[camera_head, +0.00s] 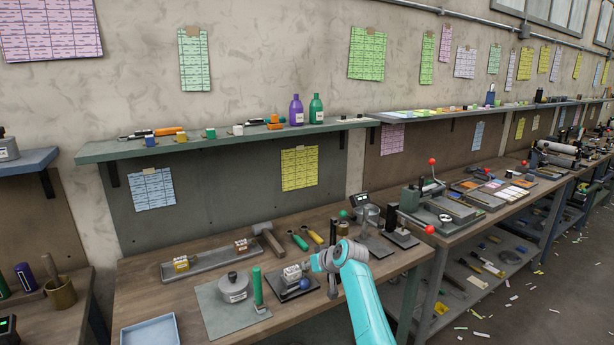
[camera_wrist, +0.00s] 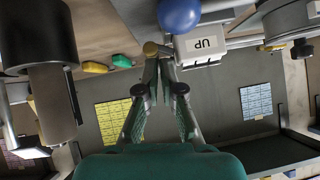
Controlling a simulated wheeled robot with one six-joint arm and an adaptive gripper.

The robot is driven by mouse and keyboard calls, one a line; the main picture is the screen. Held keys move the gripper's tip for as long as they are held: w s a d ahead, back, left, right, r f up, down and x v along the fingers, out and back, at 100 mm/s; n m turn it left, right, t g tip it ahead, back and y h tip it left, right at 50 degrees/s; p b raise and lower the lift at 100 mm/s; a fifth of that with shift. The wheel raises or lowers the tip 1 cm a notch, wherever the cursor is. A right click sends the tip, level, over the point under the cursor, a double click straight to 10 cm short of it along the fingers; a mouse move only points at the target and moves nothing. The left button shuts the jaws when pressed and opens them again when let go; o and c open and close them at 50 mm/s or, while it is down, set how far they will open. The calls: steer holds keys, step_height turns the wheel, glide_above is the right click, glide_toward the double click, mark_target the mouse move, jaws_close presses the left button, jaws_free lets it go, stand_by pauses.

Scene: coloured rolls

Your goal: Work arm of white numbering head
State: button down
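The white numbering head (camera_head: 292,273) sits on a dark base on the bench, in front of my gripper. In the wrist view its white body (camera_wrist: 203,47) carries a label reading "UP".
A blue ball (camera_wrist: 179,15) is close beside the head. A green post (camera_head: 257,288) and a round grey pot (camera_head: 233,287) stand to its left. Dark upright devices (camera_head: 342,230) stand behind my gripper. A blue tray (camera_head: 150,332) lies at the front left.

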steer(key=shift+a+r, duration=0.1)
steer(key=shift+r, duration=0.05)
steer(key=shift+w+r, duration=0.15)
steer(key=shift+r, duration=0.4)
step_height(320, 180, up, 6)
steer(key=shift+w+d, duration=0.15)
steer(key=shift+d, duration=0.3)
